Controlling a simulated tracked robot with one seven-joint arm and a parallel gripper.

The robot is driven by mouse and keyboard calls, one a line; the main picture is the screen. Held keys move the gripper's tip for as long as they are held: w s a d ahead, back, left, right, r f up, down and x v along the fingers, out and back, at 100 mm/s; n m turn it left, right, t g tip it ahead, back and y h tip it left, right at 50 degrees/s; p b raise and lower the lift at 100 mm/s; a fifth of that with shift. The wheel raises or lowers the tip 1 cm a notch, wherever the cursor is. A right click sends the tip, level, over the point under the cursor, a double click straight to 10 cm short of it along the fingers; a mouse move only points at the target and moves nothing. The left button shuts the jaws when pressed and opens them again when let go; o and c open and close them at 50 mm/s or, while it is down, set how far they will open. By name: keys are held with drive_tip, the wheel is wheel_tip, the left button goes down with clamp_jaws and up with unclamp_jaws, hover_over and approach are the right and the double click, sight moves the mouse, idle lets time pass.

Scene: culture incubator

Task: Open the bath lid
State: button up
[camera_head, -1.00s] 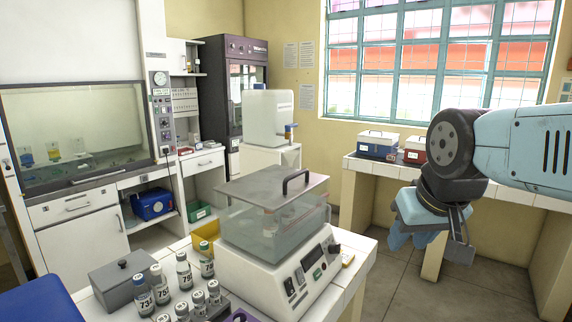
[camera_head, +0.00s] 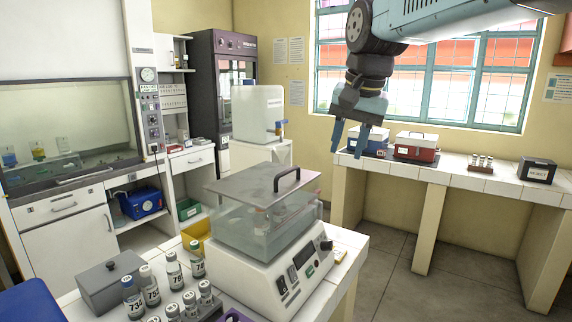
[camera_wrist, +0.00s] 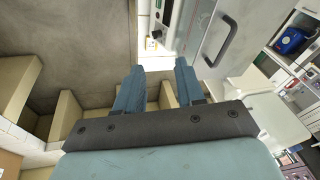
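The bath (camera_head: 262,262) is a white unit with a clear tank and a control panel, on the tiled bench. Its grey translucent lid (camera_head: 250,186) lies flat over the tank, with a dark arched handle (camera_head: 287,178) near its right side. The handle (camera_wrist: 222,42) also shows in the wrist view, right of and beyond my fingers. My gripper (camera_head: 350,148) points down in the air, above and to the right of the bath in the head view. Its blue fingers (camera_wrist: 158,82) are apart with nothing between them. It is not touching the lid.
Several labelled bottles (camera_head: 173,270) and a grey lidded box (camera_head: 110,282) stand left of the bath. Open floor (camera_head: 400,275) lies right of the bath.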

sight(287, 172)
drive_tip(key=w+a+r+m+g, duration=0.25)
drive_tip(key=w+a+r, duration=0.35)
drive_tip(key=w+a, duration=0.35)
drive_tip(key=shift+m+t+y, duration=0.25)
drive_tip(key=shift+m+y, duration=0.1)
drive_tip(key=shift+y, duration=0.05)
drive_tip(key=f, duration=0.4)
drive_tip(key=w+a+f, duration=0.1)
drive_tip(key=f, duration=0.4)
drive_tip(key=w+f, duration=0.1)
drive_tip(key=f, duration=0.3)
drive_tip(key=shift+a+f, duration=0.35)
drive_tip(key=shift+f, duration=0.05)
drive_tip(key=shift+c, duration=0.5)
clamp_jaws()
